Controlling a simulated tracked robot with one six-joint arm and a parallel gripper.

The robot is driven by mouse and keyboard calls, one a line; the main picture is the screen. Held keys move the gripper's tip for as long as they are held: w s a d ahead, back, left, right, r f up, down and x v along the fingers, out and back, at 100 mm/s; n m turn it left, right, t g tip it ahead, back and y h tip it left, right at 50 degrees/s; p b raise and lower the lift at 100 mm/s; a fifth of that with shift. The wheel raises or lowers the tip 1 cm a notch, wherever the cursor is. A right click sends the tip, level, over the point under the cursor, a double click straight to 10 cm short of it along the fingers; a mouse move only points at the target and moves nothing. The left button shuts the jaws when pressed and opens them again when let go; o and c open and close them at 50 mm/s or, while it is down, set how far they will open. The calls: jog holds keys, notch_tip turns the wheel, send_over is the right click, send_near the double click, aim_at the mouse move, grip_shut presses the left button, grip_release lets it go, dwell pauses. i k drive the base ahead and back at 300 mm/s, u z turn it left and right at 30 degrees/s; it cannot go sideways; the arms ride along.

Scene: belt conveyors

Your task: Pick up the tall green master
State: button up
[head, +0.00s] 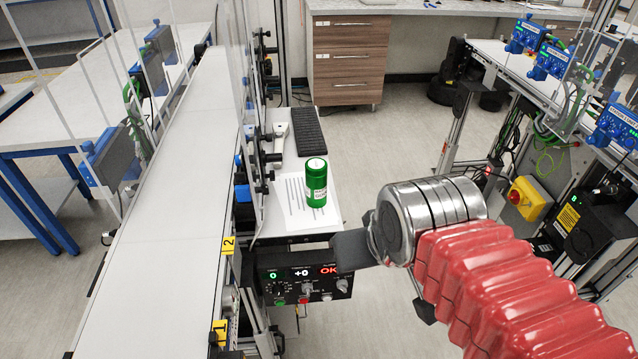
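The tall green master (316,185) is a green cylinder with a white label low on its side. It stands upright on a printed white sheet (284,205) on a small grey side table beside the conveyor. My gripper (352,250) is in front of and to the right of the green master, apart from it, near the right end of the control box. Its dark finger points left. Only one finger shape shows clearly, so its opening is hidden. Nothing is seen held in it.
A conveyor belt (170,190) with clear guard panels runs along the left, empty. Behind the green master lie a grey metal tool (280,137) and a black keyboard-like pad (307,130). A control box (303,283) with lit displays is at the table's front. Blue units line the right conveyor (500,60).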

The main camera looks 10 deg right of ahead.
aim_at(316, 169)
jog(key=z, duration=0.05)
jog(key=k, duration=0.5)
jog(key=u, duration=1.25)
jog(key=i, duration=0.25)
